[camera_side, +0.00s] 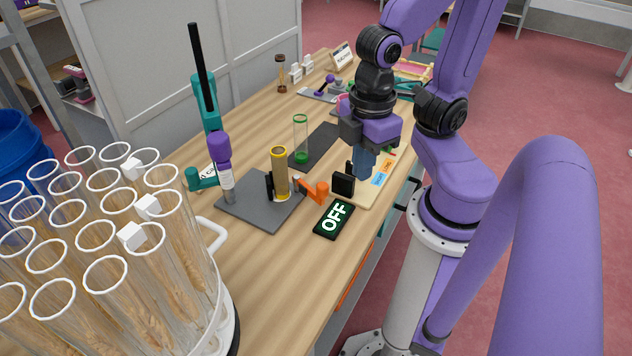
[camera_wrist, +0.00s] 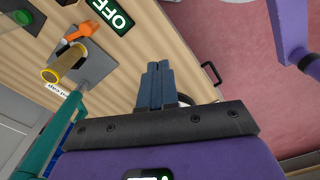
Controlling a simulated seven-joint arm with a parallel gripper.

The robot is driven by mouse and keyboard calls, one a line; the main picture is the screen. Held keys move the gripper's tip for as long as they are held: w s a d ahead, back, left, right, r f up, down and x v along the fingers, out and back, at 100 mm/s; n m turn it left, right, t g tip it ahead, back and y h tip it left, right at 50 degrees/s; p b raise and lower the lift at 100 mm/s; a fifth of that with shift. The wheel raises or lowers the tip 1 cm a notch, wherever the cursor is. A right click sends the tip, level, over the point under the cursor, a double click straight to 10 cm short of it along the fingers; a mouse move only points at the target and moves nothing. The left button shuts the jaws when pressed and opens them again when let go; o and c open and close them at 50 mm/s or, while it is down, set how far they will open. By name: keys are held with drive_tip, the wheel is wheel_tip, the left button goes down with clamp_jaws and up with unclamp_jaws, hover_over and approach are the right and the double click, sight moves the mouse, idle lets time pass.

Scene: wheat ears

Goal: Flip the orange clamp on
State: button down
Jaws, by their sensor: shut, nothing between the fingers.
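The orange clamp (camera_side: 318,190) is a small lever on the right side of the grey base plate (camera_side: 242,204), beside a yellow cylinder (camera_side: 280,172). In the wrist view the orange clamp (camera_wrist: 80,31) shows at the upper left, next to the yellow cylinder (camera_wrist: 64,62). A black sign reading OFF (camera_side: 334,218) lies in front of the clamp; it also shows in the wrist view (camera_wrist: 108,14). My gripper (camera_side: 362,164) is shut and empty, pointing down over the table to the right of and behind the clamp, apart from it. Its blue fingers (camera_wrist: 154,84) are together in the wrist view.
A purple-capped tube (camera_side: 222,165) stands on the plate beside a teal stand (camera_side: 205,105). A rack of tall glass tubes (camera_side: 110,250) fills the left front. A small black block (camera_side: 343,184) and a green-bottomed glass cylinder (camera_side: 301,140) are near. Bare wood lies in front of the plate.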

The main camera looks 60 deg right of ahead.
drive_tip(key=w+d+f+m+g+y, duration=0.1)
drive_tip(key=w+d+f+m+y, duration=0.1)
drive_tip(key=m, duration=0.6)
drive_tip(key=w+d+f+m+g+y, duration=0.1)
drive_tip(key=w+d+f+m+y, duration=0.2)
drive_tip(key=d+f+m, duration=0.3)
drive_tip(key=w+d+f+m+g+y, duration=0.1)
drive_tip(key=w+d+f+m+y, duration=0.2)
drive_tip(key=d+m, duration=0.6)
drive_tip(key=shift+d+f+m+y, duration=0.25)
drive_tip(key=shift+f+m+y, duration=0.3)
drive_tip(key=shift+m+y, duration=0.25)
drive_tip(key=s+d+f+m+t+y, duration=0.2)
drive_tip(key=s+d+f+m+t, duration=0.1)
drive_tip(key=m+t, duration=0.8)
drive_tip(key=shift+s+d+f+m, duration=0.15)
drive_tip(key=shift+d+f+m, duration=0.5)
drive_tip(key=shift+f+m, duration=0.25)
